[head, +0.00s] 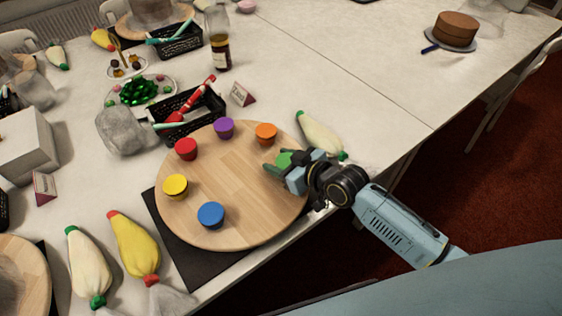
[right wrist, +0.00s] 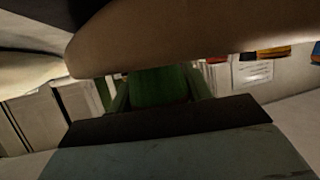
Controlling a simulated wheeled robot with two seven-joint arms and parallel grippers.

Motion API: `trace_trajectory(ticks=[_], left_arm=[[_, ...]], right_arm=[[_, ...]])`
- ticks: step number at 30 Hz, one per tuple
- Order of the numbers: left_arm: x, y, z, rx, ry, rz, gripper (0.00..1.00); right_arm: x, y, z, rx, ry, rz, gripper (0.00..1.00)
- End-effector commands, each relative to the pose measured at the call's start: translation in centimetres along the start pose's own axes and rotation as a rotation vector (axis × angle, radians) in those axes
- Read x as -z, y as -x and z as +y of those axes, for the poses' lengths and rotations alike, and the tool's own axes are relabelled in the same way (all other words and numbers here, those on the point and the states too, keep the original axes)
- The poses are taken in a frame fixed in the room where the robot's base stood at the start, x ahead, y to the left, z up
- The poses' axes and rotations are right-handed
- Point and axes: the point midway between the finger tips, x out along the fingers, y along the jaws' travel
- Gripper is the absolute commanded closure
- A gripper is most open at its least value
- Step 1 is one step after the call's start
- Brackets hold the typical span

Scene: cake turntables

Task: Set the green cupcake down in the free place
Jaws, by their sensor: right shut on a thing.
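The round wooden turntable (head: 240,185) stands on a dark mat on the white table. Several cupcakes sit around its rim: red (head: 186,149), purple (head: 223,128), orange (head: 266,133), yellow (head: 175,186) and blue (head: 211,215). My right gripper (head: 283,166) is shut on the green cupcake (head: 285,159) at the turntable's right side. In the right wrist view the green cupcake (right wrist: 158,86) shows between the fingers. I cannot tell whether it touches the board. The rim between the orange and blue cupcakes holds no other cupcake. My left gripper is not in view.
A white piping bag (head: 320,135) lies just behind my right gripper. A black basket (head: 190,112) stands behind the turntable. Yellow (head: 135,243) and white (head: 88,265) piping bags lie at the front left. A brown cake (head: 456,29) stands far right. The table's middle is clear.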

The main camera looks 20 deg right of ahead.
Motion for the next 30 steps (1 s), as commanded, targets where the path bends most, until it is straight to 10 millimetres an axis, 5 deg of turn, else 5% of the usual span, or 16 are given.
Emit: trace_trajectory(ticks=[9,10,14,24,30], left_arm=[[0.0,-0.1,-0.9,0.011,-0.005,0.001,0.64],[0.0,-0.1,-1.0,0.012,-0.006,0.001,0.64],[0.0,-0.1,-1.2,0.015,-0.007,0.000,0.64],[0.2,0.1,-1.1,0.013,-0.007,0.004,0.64],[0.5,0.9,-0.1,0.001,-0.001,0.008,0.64]], right_arm=[[-0.2,-0.1,0.0,0.000,0.001,0.001,0.73],[-0.1,-0.1,0.0,0.000,0.001,0.001,0.47],[-0.1,-0.1,0.0,0.000,0.001,0.001,0.30],[0.2,0.1,0.0,0.000,0.001,0.002,0.29],[0.2,3.0,0.1,-0.001,0.004,-0.002,0.29]])
